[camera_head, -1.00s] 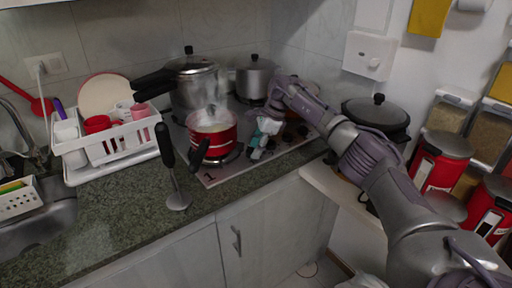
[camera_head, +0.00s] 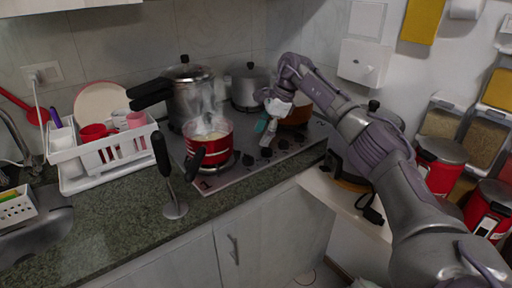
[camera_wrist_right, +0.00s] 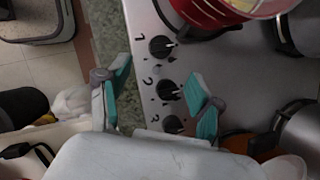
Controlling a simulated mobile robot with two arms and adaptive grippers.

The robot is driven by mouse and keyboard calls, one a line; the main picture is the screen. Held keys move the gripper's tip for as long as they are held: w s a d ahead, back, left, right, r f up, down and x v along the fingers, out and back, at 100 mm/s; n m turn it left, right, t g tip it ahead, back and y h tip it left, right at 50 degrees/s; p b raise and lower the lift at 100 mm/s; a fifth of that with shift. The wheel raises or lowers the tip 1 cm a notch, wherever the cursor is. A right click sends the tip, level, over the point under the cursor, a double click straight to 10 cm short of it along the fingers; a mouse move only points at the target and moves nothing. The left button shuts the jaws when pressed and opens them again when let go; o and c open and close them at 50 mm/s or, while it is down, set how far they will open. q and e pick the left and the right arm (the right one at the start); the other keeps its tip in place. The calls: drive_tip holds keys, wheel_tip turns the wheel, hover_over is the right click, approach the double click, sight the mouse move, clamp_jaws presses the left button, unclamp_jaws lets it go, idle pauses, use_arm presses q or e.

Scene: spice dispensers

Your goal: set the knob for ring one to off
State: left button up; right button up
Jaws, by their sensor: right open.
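The cooktop (camera_head: 215,183) carries a row of black knobs along its front. The wrist view shows knob one (camera_wrist_right: 162,46) beside a printed 1, knob two (camera_wrist_right: 168,90) beside a 2, and knob three (camera_wrist_right: 173,124) beside a 3. Knob one's pale pointer faces right in that view. In the head view knob one (camera_head: 248,160) is nearest the red pot. My right gripper (camera_head: 265,122) hovers above the knobs, open and empty. In the wrist view its teal fingers (camera_wrist_right: 158,74) flank knob two from above, with knob one beyond the tips. My left gripper is out of view.
A steaming red pot (camera_head: 222,134) sits on the front-left ring, its black handle (camera_head: 196,161) pointing forward. A pressure cooker (camera_head: 186,97) and another pot (camera_head: 249,87) stand behind. A hand blender (camera_head: 162,160) stands upright on the counter (camera_head: 120,215), left of the cooktop.

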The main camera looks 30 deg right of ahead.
drive_tip(key=v, duration=0.3)
drive_tip(key=shift+d+r, duration=0.1)
drive_tip(key=shift+r, duration=0.1)
idle(0.4)
